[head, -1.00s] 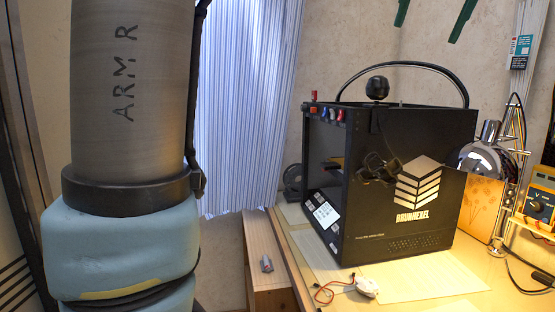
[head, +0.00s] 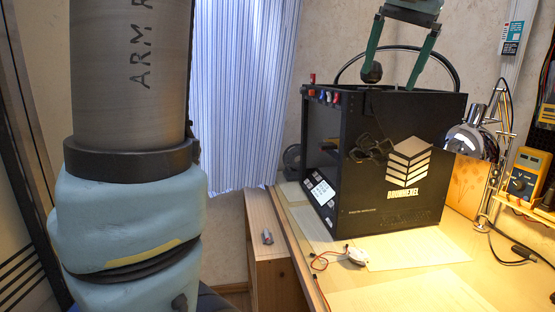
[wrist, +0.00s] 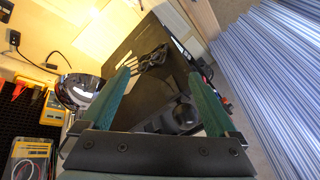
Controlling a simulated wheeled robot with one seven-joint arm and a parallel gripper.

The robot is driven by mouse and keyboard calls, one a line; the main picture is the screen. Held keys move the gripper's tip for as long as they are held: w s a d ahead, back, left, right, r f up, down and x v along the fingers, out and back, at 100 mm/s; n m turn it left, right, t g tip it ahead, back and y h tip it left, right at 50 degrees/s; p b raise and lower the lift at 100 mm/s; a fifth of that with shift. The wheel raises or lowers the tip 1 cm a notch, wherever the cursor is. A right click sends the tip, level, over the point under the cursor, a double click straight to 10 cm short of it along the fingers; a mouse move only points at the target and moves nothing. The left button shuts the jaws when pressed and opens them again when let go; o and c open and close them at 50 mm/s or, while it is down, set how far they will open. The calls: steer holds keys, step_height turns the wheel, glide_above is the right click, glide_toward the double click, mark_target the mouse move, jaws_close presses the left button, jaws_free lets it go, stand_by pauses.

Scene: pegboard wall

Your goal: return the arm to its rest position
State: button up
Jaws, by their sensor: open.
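My gripper (head: 399,58) is at the top of the head view, with its two green fingers pointing down. It is open, with the fingers spread apart and nothing held between them. My own arm, marked "ARM R", fills the left of the head view.
A chrome lamp (head: 472,141) and a yellow meter (head: 521,184) stand right of the printer. A white puck-like part with a red wire (head: 354,256) lies on the desk. A small grey cylinder (head: 267,237) lies on the wooden ledge. A striped curtain (head: 240,90) hangs behind.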

steer(key=w+a+f+n+g+p, duration=0.1)
steer(key=w+a+f, duration=0.1)
steer(key=a+f, duration=0.5)
steer(key=w+a+f+n+g+p, duration=0.1)
steer(key=w+a+f, duration=0.2)
steer(key=a+f, duration=0.35)
steer(key=s+a+f+n+p, duration=0.1)
steer(key=s+a+f+n, duration=0.1)
steer(key=s+a+f, duration=0.2)
steer(key=s+a+f+n+g+h+p, duration=0.1)
steer(key=s+a+f+n, duration=0.1)
steer(key=a+f, duration=0.8)
steer(key=shift+s+f+p, duration=0.3)
steer(key=shift+s+f, duration=0.55)
steer(key=shift+f, duration=0.1)
